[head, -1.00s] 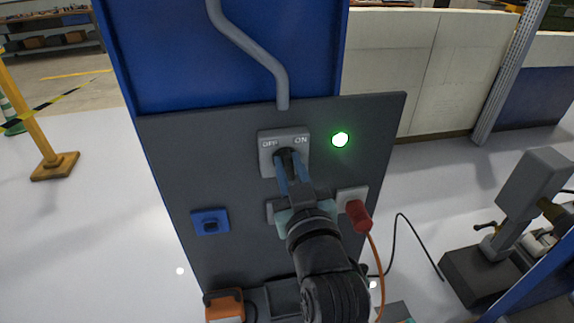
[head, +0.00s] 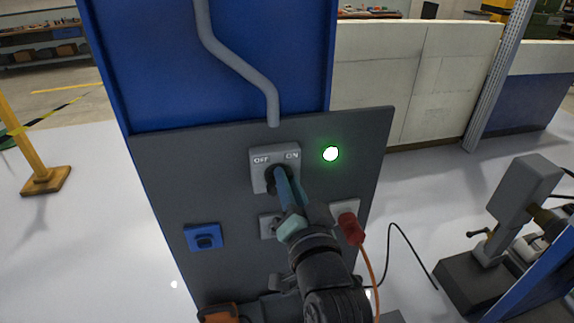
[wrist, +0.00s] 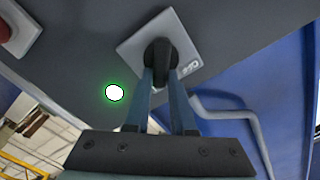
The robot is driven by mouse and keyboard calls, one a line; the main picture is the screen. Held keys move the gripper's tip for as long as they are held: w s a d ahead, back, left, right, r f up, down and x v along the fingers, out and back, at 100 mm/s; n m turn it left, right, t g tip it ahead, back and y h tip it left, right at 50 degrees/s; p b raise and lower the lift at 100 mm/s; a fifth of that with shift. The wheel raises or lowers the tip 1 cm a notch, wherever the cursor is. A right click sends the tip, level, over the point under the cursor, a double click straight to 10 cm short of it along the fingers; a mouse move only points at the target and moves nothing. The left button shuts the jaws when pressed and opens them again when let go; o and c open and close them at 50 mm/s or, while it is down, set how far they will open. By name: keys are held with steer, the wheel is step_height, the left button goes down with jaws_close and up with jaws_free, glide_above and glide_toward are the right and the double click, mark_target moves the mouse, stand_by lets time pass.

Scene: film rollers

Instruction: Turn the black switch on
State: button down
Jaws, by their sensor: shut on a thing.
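The black switch (head: 270,174) is a rotary knob on a light grey plate (head: 262,154) marked OFF at left and ON at right. In the head view my gripper (head: 279,177) mostly covers it. The wrist view shows the knob (wrist: 159,55) between the tips of my blue fingers (wrist: 163,78), which are shut on it. The exact way the knob points is hard to tell. A round lamp (head: 331,153) right of the plate glows green, also in the wrist view (wrist: 114,92).
The dark grey panel (head: 170,180) also bears a blue socket (head: 205,237) at lower left and a red plug (head: 351,228) with an orange cable at lower right. A grey conduit (head: 240,65) runs down above the switch. A grey machine (head: 525,205) stands at the right.

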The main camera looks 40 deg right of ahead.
steer(key=shift+f+m, duration=0.1)
steer(key=shift+m, duration=0.5)
steer(key=c, duration=0.8)
jaws_free()
steer(key=shift+o, duration=0.2)
steer(key=shift+s, duration=0.1)
steer(key=v, duration=1.2)
steer(key=shift+s+a+b, duration=0.3)
steer(key=shift+b, duration=0.15)
